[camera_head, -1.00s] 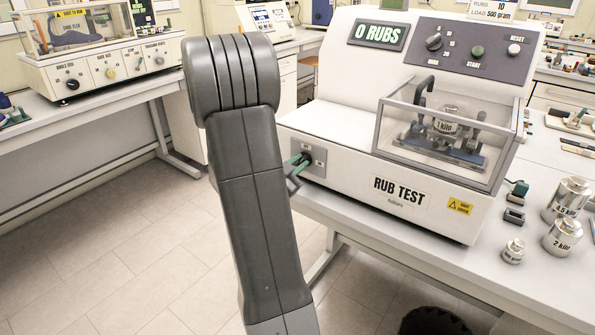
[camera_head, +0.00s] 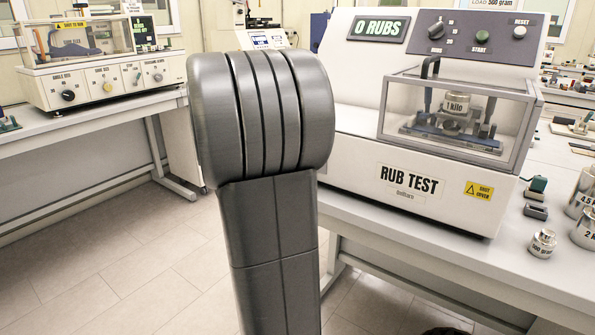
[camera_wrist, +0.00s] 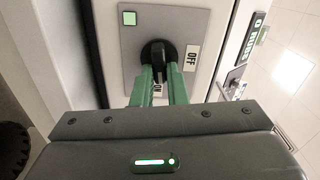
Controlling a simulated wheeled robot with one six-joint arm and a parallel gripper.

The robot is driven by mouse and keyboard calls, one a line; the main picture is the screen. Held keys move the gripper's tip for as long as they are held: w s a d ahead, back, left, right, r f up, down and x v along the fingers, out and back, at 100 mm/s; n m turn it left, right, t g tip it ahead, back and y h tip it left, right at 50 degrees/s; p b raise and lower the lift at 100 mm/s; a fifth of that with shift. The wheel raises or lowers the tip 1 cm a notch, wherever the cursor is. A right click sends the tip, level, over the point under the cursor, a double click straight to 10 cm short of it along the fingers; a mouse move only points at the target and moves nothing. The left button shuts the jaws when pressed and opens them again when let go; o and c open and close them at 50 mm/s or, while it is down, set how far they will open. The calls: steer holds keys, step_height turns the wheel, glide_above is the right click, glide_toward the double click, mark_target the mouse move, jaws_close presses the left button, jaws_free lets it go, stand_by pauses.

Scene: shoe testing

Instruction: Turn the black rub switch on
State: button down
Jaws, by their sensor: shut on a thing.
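The black rub switch (camera_wrist: 160,52) is a round black knob on a grey panel (camera_wrist: 137,38) in the wrist view. An OFF label (camera_wrist: 191,58) is to its right, and another label (camera_wrist: 157,89), partly hidden, lies below it between the fingers. My gripper (camera_wrist: 160,72) has its green fingers on both sides of the knob's handle and is shut on it. Which label the knob points at is unclear. In the head view the rub test machine (camera_head: 350,150) stands on the bench, and my arm hides the switch panel and my gripper.
The machine's display (camera_head: 380,28) reads 0 RUBS. A clear cover (camera_head: 515,115) encloses a 1 kilo weight (camera_head: 455,104). Loose weights (camera_head: 541,243) stand on the bench at right. A small green square (camera_wrist: 129,18) is on the switch panel. Open floor lies at left.

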steer(key=shift+f+m+b, duration=0.15)
steer(key=shift+m+b, duration=0.55)
steer(key=shift+m, duration=0.1)
steer(key=c, duration=1.4)
jaws_free()
steer(key=shift+c, duration=0.2)
steer(key=shift+s, duration=0.1)
steer(key=v, duration=1.3)
steer(key=shift+s+a, duration=0.25)
